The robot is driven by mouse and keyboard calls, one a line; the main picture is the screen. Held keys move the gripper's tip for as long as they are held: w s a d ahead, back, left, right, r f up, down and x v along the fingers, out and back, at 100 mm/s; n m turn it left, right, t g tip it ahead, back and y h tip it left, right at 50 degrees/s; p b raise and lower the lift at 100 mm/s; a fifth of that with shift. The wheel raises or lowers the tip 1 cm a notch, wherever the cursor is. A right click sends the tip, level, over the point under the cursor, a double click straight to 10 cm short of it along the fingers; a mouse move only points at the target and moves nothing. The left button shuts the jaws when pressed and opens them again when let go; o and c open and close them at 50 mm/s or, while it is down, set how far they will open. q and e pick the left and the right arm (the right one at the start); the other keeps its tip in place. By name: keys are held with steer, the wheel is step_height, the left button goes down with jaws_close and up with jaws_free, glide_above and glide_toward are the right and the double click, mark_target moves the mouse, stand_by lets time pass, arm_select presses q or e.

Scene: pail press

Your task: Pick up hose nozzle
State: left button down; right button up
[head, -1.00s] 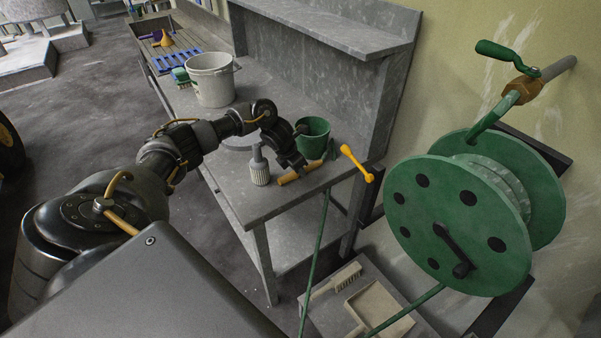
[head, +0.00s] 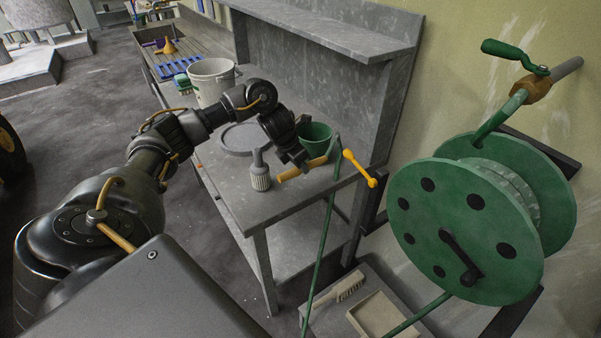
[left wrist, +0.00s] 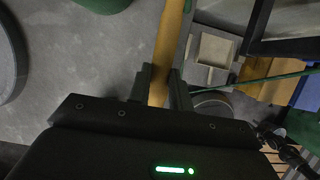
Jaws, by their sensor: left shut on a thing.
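The hose nozzle (head: 288,174) is an orange-yellow tube held above the right end of the grey bench. A green hose (head: 331,205) runs from its far end down past the bench edge. My left gripper (head: 302,160) is shut on the nozzle; its fingers partly hide it in the head view. In the left wrist view, the nozzle (left wrist: 168,45) passes between the two fingertips of my left gripper (left wrist: 161,85), with bench top behind it. My right gripper is not in view.
A grey ribbed bottle (head: 260,178), a green pot (head: 316,138) and a round grey tray (head: 240,138) stand close by on the bench (head: 262,212). A yellow lever (head: 360,168) juts at its right edge. A green hose reel (head: 460,225) is on the right.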

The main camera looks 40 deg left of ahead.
arm_select(q)
steer(key=s+d+r+p, duration=0.1)
steer(key=s+d+r, duration=0.4)
steer(key=s+d, duration=0.2)
steer(key=shift+s+r+p, duration=0.35)
steer(key=shift+s+r, duration=0.05)
steer(key=shift+s, duration=0.05)
stand_by(0.9)
steer(key=s+d+r+m+g+h, duration=0.1)
steer(key=s+d+m+g, duration=0.1)
steer(key=d+m, duration=0.5)
steer(key=s+d+r+m+g+h, duration=0.1)
steer(key=d+m+g, duration=0.4)
steer(key=m, duration=1)
steer(key=shift+s+d+r, duration=0.65)
steer(key=shift+s+d, duration=0.35)
